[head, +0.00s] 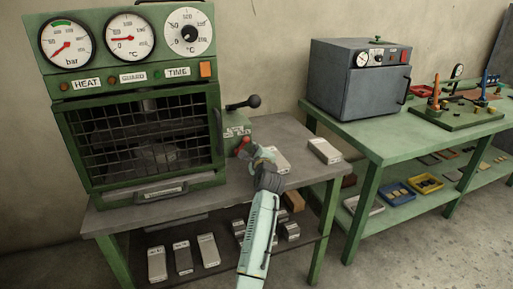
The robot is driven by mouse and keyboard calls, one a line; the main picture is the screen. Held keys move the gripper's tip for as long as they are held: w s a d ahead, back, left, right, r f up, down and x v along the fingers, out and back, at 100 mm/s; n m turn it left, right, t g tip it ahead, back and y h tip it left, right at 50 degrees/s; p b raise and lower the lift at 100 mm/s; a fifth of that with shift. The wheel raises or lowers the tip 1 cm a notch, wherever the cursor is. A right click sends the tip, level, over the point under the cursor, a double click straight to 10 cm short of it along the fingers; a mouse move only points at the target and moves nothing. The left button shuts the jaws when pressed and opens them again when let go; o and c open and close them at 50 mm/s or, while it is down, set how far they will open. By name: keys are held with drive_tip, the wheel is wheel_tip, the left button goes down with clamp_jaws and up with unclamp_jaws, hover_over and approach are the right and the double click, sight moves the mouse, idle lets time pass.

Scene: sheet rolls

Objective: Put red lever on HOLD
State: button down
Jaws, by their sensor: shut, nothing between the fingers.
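The green press (145,190) stands on a grey-topped bench at the left, with gauges on top and a wire guard in front. The red lever (243,143) shows as a small red end at the right side of the press, just below a pale label plate (237,131). The lettering on the plate is too small to read, so I cannot tell which mark the lever is at. My gripper (252,152) is shut and empty, right beside the red lever. It hides part of the lever, and I cannot tell whether they touch.
A black-knobbed handle (245,102) sticks out above the label plate. Pale blocks lie on the bench (225,190), one close behind my gripper and another (324,151) farther right. A grey oven (358,85) stands on the green table (425,140) at the right.

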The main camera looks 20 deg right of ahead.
drive_tip(key=shift+w, duration=0.1)
idle(0.4)
drive_tip(key=shift+n+b, duration=0.4)
drive_tip(key=shift+a+r+n, duration=0.1)
drive_tip(key=shift+r+n, duration=0.05)
drive_tip(key=shift+n, duration=0.25)
